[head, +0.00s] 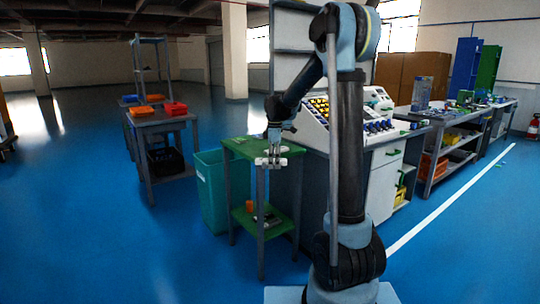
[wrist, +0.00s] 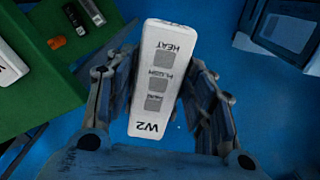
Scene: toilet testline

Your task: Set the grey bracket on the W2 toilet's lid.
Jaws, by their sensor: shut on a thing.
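My gripper (wrist: 158,95) is shut on a long white block (wrist: 165,65) marked "W2", with three grey squares and small lettering such as "HEAT". In the head view my gripper (head: 272,150) holds the white block (head: 270,161) at the front right edge of a small green-topped table (head: 236,145). The wrist view shows blue floor around the block, so it is held out past the green surface. I cannot make out a grey bracket or a toilet with a lid in either view.
A teal bin (head: 210,190) stands left of the green table. Its lower green shelf (head: 262,222) bears small items, one orange. A bench with a sloped button panel (head: 345,125) stands right behind. Another white thing (wrist: 10,65) lies on green at the wrist view's left. Floor is open at left.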

